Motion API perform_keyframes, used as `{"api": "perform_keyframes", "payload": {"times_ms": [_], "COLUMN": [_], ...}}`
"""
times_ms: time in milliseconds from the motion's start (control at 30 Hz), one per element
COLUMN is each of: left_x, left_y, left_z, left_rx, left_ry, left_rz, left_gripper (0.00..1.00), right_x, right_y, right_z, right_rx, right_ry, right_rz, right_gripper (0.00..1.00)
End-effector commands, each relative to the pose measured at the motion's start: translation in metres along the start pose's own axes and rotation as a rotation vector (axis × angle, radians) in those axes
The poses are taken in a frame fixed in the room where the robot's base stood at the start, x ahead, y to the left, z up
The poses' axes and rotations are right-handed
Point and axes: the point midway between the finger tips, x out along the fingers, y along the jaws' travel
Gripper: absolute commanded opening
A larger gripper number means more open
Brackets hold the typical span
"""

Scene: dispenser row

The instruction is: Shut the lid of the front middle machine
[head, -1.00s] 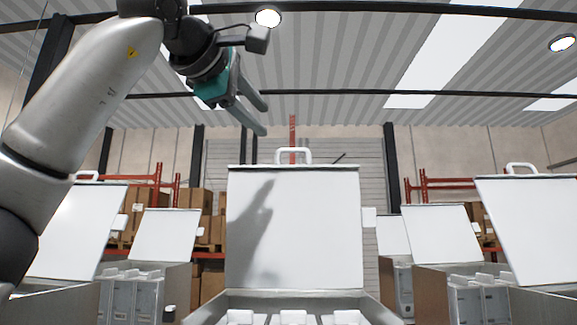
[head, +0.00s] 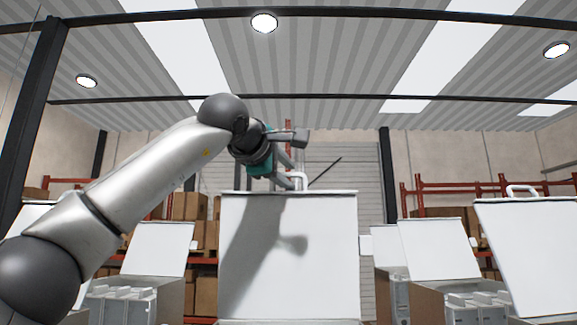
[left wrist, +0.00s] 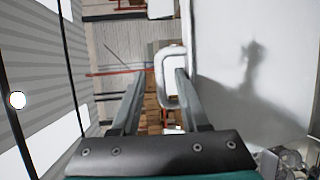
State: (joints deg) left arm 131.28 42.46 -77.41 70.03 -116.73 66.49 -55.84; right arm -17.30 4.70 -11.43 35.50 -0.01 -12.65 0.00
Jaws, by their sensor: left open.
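The lid (head: 325,265) of the front middle machine is a white panel standing raised, close to upright, with a white loop handle (head: 300,180) on its top edge. The machine's body is almost wholly below the head view. My left gripper (head: 285,166) is at the handle, just above the lid's top edge, and hides part of the handle. In the left wrist view the gripper (left wrist: 161,72) is open. The handle (left wrist: 159,78) shows between its two fingers, nearer the right one. I cannot tell whether they touch. My right gripper is not in view.
Other machines with raised lids stand around: one at right (head: 528,250), one behind at right (head: 435,248) and one behind at left (head: 158,248). Shelves with cardboard boxes (head: 190,207) are farther back.

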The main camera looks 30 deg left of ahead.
Motion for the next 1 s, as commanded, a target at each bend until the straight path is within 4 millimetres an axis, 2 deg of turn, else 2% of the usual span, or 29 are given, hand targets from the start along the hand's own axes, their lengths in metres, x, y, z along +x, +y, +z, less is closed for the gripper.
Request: {"api": "perform_keyframes", "payload": {"times_ms": [133, 433, 833, 1000], "left_x": [0.0100, 0.0117, 0.0113, 0.0113], "left_y": [0.0001, -0.0009, -0.0008, -0.0008], "left_z": [-0.0002, -0.0003, -0.0002, -0.0002], "left_rx": [0.000, 0.000, 0.000, 0.000], "left_ry": [0.001, 0.000, 0.000, 0.000], "left_rz": [-0.001, 0.000, -0.001, -0.001], "left_gripper": [0.45, 0.45, 0.00, 0.00], "right_x": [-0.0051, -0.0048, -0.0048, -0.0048], "right_y": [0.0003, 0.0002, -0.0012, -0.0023], "right_z": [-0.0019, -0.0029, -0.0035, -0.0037], "right_rx": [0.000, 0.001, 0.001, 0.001], "right_ry": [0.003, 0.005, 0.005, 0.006], "right_rz": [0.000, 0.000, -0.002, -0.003], "right_gripper": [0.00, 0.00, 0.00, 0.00]}}
